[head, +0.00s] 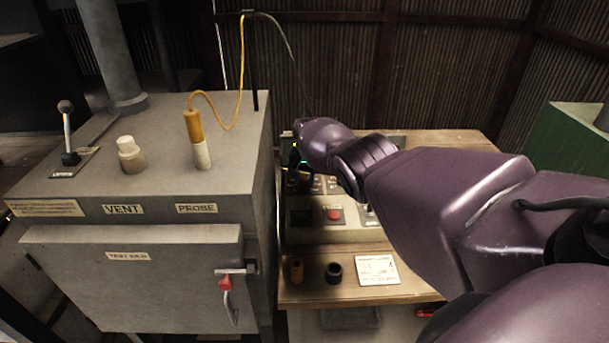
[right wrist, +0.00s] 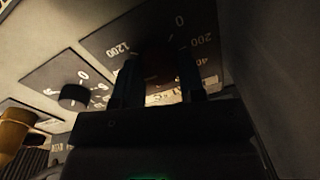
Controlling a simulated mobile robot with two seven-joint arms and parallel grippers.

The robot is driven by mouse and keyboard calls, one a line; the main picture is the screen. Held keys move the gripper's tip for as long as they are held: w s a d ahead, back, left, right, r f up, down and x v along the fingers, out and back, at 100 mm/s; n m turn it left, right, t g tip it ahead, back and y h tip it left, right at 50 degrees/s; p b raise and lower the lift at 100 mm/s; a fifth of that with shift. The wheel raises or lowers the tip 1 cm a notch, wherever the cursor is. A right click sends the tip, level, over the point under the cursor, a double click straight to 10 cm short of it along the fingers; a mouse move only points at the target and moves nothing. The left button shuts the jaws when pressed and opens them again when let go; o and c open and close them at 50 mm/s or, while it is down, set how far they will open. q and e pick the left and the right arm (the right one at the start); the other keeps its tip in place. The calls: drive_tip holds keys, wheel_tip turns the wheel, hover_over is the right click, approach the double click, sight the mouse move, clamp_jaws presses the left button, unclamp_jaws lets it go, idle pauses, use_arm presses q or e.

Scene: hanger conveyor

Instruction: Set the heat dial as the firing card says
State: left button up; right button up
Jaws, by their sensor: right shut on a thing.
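The heat dial's dark plate (right wrist: 205,28), marked 0, 200 and 1200, fills the upper middle of the right wrist view. My right gripper (right wrist: 160,68) has its two dark fingers at the middle of this scale, shut on the dial's knob. The knob is in deep shadow between the fingers, so its pointer cannot be read. In the head view my right gripper (head: 299,176) reaches the panel's upper left, and my purple wrist hides much of the dial. The firing card (head: 378,270) lies on the wooden table at the front; its writing is too small to read.
A smaller black knob (right wrist: 74,95) sits beside the heat dial. The panel has a red button (head: 334,215). The grey kiln (head: 130,285) stands close on the left, with a yellow probe (head: 194,130) on top.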

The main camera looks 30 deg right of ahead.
sight(306, 179)
drive_tip(key=m, duration=0.3)
drive_tip(key=shift+p, duration=0.3)
use_arm(q)
drive_tip(key=shift+s+r+p, duration=0.3)
drive_tip(key=shift+s+p, duration=0.15)
use_arm(e)
drive_tip(key=m, duration=0.4)
drive_tip(key=shift+s+m, duration=0.1)
drive_tip(key=shift+m, duration=0.6)
use_arm(q)
drive_tip(key=shift+r, duration=0.1)
use_arm(e)
drive_tip(key=o, duration=0.9)
drive_tip(key=shift+o, duration=0.2)
drive_tip(key=shift+r, duration=0.15)
drive_tip(key=shift+r, duration=1.15)
use_arm(q)
drive_tip(key=shift+s, duration=0.1)
use_arm(e)
wheel_tip(306, 179, up, 8)
drive_tip(key=shift+s, duration=0.3)
